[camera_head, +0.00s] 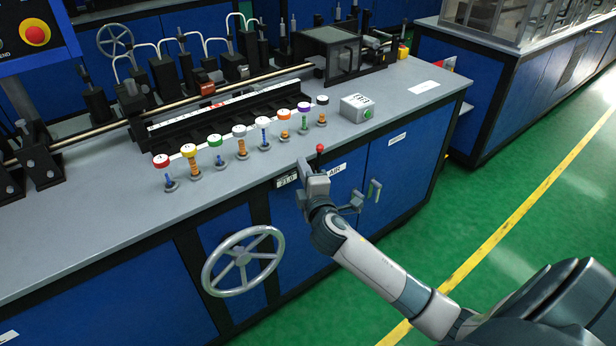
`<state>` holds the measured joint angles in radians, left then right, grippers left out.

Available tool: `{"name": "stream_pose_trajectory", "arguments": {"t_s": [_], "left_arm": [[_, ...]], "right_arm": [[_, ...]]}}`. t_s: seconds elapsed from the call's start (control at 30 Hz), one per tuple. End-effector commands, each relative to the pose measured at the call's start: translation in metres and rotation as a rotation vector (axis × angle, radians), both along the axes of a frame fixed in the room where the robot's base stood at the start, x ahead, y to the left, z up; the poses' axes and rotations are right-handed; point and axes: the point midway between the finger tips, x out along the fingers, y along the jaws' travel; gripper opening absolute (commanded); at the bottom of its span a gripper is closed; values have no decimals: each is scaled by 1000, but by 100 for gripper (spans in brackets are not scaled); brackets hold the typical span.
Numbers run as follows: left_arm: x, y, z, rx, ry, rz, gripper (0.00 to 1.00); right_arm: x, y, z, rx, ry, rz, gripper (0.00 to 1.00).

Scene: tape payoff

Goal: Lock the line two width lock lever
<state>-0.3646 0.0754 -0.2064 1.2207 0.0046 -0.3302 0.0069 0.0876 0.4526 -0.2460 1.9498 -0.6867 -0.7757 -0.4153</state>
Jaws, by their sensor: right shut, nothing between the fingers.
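My right gripper (303,165) is at the front edge of the machine bench, shut, with nothing seen between its fingers. Its arm comes in from the lower right. A small lever with a red knob (320,148) stands just right of the fingertips, near the AIR label; I cannot tell whether they touch. The gripper and wrist hide part of the bench front and any lever part behind them. I cannot tell which part is the line two width lock lever, or its position. My left gripper is not in view.
A row of numbered, coloured knobs (240,131) stands on the bench top behind the gripper. A grey box with a green button (356,107) is to their right. A large handwheel (243,262) juts from the blue front. Green floor (500,200) is clear at right.

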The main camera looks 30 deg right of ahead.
Motion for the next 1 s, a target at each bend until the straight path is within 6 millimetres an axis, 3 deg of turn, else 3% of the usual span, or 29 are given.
{"name": "stream_pose_trajectory", "arguments": {"t_s": [0.07,0.2,0.4,1.0], "left_arm": [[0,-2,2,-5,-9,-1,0],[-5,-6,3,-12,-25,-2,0],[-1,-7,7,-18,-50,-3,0],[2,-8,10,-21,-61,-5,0]], "right_arm": [[14,-5,1,0,0,-2,0],[9,-26,-2,-1,3,-2,0],[8,-41,-4,1,2,-1,0],[7,-44,-3,12,2,-1,0]]}}
